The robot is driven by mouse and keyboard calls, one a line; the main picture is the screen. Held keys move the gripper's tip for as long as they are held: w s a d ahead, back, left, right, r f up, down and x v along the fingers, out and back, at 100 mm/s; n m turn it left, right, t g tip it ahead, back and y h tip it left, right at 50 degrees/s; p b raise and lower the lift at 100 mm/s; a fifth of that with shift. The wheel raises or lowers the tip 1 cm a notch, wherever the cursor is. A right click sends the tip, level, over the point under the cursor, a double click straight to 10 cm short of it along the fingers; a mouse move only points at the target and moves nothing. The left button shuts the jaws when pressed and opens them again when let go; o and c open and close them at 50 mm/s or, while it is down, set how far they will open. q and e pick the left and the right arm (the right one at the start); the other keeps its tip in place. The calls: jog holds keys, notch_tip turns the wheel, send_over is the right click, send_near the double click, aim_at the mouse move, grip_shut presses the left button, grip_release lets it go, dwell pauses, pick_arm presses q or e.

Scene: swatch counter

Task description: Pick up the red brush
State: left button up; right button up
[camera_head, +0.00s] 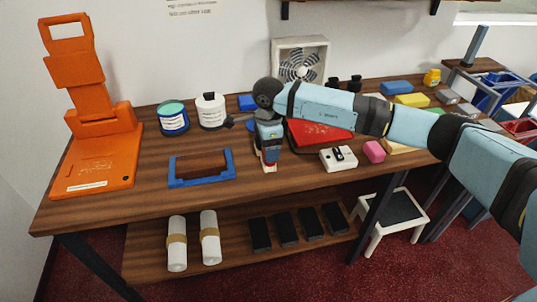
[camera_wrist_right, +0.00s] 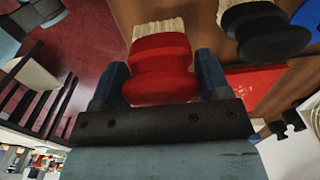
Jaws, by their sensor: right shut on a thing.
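The red brush (camera_wrist_right: 162,62) has a rounded red handle and pale bristles, and fills the middle of the right wrist view. My right gripper (camera_wrist_right: 160,82) is shut on its red handle, with one blue finger on each side. In the head view my right gripper (camera_head: 268,150) points down over the front middle of the counter. The pale bristle end of the brush (camera_head: 269,168) shows just below the fingers; most of the handle is hidden by them. I cannot tell whether the bristles touch the counter. My left gripper is not in view.
A blue frame (camera_head: 203,180) lies left of the right gripper. A red flat item (camera_head: 318,134) and a white block (camera_head: 338,158) lie to its right. Paint tins (camera_head: 173,118) and an orange stand (camera_head: 95,165) are further left. A black-handled brush (camera_wrist_right: 268,35) is close by.

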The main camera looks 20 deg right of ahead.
notch_tip(320, 180, up, 16)
jog(key=shift+r, duration=0.1)
